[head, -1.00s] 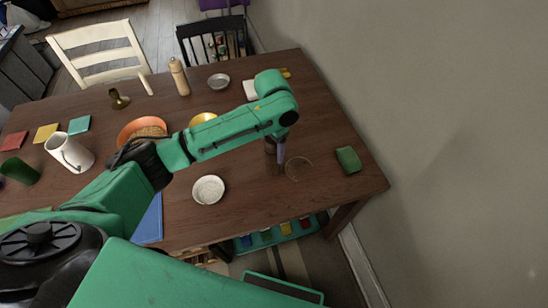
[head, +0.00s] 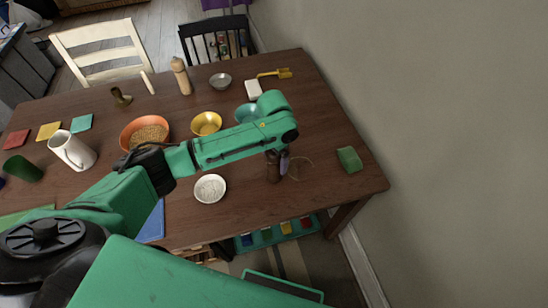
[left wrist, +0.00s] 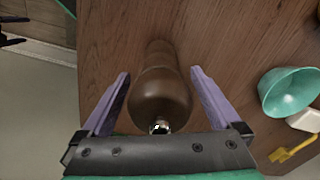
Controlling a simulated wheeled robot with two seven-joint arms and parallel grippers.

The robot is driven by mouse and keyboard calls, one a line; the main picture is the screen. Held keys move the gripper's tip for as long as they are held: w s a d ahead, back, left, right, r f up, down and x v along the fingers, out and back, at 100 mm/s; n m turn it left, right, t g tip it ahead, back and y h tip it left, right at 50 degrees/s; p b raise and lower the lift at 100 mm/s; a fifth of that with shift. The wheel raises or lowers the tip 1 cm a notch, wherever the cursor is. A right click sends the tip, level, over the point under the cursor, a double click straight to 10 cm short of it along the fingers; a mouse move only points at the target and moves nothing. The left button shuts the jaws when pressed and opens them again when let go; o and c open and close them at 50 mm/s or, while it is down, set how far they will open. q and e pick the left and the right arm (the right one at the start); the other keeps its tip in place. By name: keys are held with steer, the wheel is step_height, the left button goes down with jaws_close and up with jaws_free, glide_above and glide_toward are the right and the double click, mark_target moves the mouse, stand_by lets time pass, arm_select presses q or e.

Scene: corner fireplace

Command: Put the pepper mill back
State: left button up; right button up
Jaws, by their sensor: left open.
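A dark brown pepper mill (head: 273,168) with a metal knob on top stands on the table near its right end. In the left wrist view the mill (left wrist: 160,85) is seen from above, between the two purple fingers. My left gripper (left wrist: 160,74) is open around it, with a gap showing on each side. In the head view the left gripper (head: 284,163) is partly hidden by my green arm. A faint thin ring (head: 299,168) is marked on the tabletop just right of the mill. My right gripper is not in view.
A lighter wooden mill (head: 180,76) stands at the far side. A white bowl (head: 210,188), yellow bowl (head: 206,123), orange bowl (head: 132,127) and teal bowl (head: 246,112) lie around my arm.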

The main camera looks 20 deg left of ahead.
arm_select(q)
step_height(320, 180, up, 12)
steer(key=shift+r+b, duration=0.15)
steer(key=shift+b, duration=0.3)
